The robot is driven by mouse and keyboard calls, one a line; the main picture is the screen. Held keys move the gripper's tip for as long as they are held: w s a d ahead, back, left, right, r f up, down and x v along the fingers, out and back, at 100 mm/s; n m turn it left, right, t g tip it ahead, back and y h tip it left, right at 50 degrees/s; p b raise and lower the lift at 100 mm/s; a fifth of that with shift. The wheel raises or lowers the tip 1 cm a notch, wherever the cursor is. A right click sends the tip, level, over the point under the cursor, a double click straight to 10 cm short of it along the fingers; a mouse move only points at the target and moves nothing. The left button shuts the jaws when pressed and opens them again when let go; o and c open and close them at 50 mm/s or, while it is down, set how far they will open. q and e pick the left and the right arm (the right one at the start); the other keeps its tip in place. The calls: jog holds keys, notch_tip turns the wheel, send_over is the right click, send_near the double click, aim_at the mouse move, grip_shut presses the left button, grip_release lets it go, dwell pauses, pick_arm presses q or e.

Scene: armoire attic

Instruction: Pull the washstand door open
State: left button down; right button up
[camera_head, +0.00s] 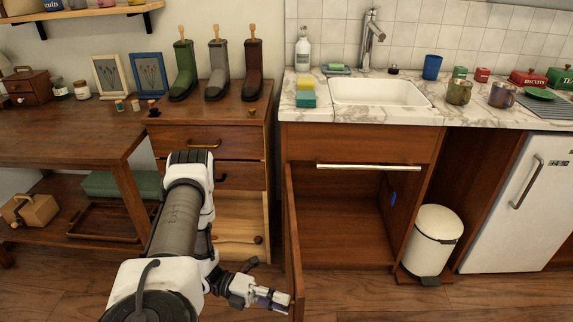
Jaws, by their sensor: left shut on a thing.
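The washstand (360,141) stands in the middle under a marble top. Its wooden door (292,240) is swung wide open on the left side and shows almost edge-on, pointing toward me. The dark wooden inside of the cabinet (345,230) is exposed and looks empty. My left gripper (272,298) is low at the outer face of the door, near its front end, and shut on the door there. The exact grip and any door handle are too small and covered to make out. My right gripper is out of view.
A chest of drawers (215,130) with boots on top stands left of the washstand, close behind my left arm. A white pedal bin (433,241) and a white fridge (518,200) stand to the right. The floor in front of the cabinet is clear.

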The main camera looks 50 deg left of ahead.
pick_arm(q)
jog(key=shift+w, duration=0.1)
jog(key=c, duration=0.9)
grip_release()
jog(key=shift+o, duration=0.2)
jog(key=shift+a, duration=0.1)
jog(key=v, duration=1.2)
jog(key=shift+w, duration=0.1)
